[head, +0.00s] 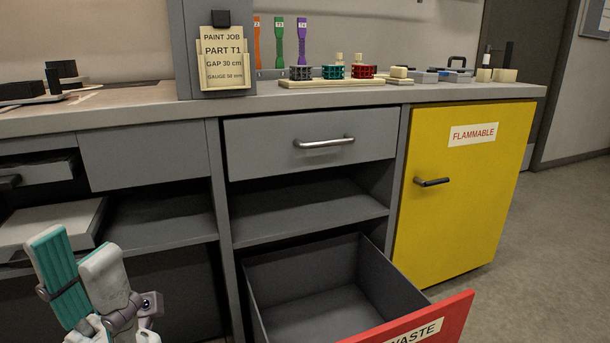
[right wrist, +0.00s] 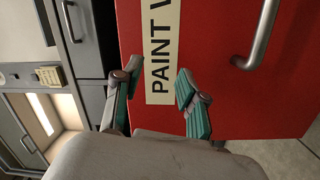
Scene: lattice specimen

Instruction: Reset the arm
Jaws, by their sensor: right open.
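My left gripper (head: 76,262) is raised at the lower left of the head view, in front of the bench. Its two fingers, one showing a teal pad, stand apart with nothing visible between them. My right gripper (right wrist: 158,76) shows only in the right wrist view. Its teal-padded fingers are spread and empty in front of the red waste drawer front (right wrist: 215,90). That front carries a white label and a metal handle (right wrist: 264,35); the handle lies to the right of the fingers, apart from them. My right arm is not visible in the head view.
The pulled-out waste drawer (head: 300,277) looks empty; its red front (head: 445,318) juts into the floor space. A yellow flammable cabinet (head: 465,190) and a grey drawer (head: 270,150) are closed. Floor at right is clear.

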